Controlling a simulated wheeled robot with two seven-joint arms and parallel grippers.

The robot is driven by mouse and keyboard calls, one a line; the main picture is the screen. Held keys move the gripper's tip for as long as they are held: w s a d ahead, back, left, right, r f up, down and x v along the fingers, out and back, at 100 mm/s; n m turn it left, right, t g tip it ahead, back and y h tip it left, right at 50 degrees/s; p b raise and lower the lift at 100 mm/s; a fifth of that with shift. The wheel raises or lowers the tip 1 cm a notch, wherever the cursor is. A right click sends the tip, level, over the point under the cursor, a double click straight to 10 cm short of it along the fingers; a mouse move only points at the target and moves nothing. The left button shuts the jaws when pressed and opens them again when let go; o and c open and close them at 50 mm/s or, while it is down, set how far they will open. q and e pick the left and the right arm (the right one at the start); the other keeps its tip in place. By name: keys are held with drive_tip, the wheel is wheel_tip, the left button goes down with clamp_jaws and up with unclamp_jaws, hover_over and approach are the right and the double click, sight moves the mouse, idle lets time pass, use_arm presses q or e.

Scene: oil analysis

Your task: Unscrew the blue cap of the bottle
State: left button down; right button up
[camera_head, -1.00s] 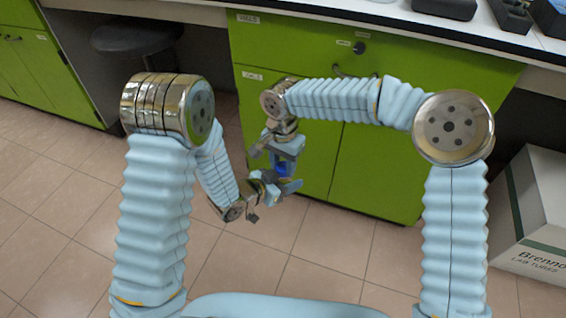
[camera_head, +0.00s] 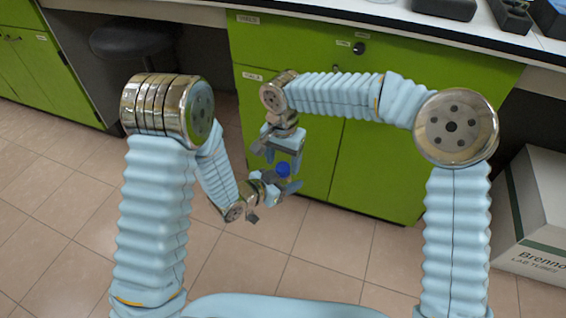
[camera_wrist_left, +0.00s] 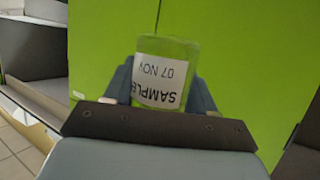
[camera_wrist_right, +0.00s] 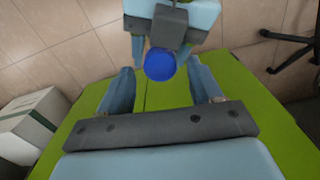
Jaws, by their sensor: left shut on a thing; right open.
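A clear sample bottle (camera_wrist_left: 178,50) with a white label (camera_wrist_left: 161,80) is held by my left gripper (camera_wrist_left: 163,92), which is shut on it. The label reads upside down in the left wrist view. The blue cap (camera_head: 283,170) shows just above my left gripper (camera_head: 278,190) in the head view; the bottle itself is hardly visible there. My right gripper (camera_head: 281,157) is open above the cap, pointing down. In the right wrist view the blue cap (camera_wrist_right: 160,64) appears between the open fingers of my right gripper (camera_wrist_right: 162,88), with clear gaps on both sides.
Green cabinets (camera_head: 380,170) stand behind both grippers under a white counter (camera_head: 460,35). A white box (camera_head: 530,215) stands on the tiled floor at the right. A dark stool (camera_head: 135,38) is at the back left. The space around the grippers is free.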

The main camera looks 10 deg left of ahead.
wheel_tip(320, 180, up, 3)
drive_tip(key=shift+f, duration=0.2)
drive_tip(key=shift+r, duration=0.4)
drive_tip(key=shift+c, duration=0.5)
wheel_tip(320, 180, up, 3)
drive_tip(key=m, duration=0.3)
drive_tip(key=shift+f, duration=0.1)
wheel_tip(320, 180, down, 8)
drive_tip(key=shift+r, duration=0.1)
drive_tip(key=shift+c, duration=0.3)
drive_tip(key=c, duration=1)
drive_tip(key=n, duration=0.3)
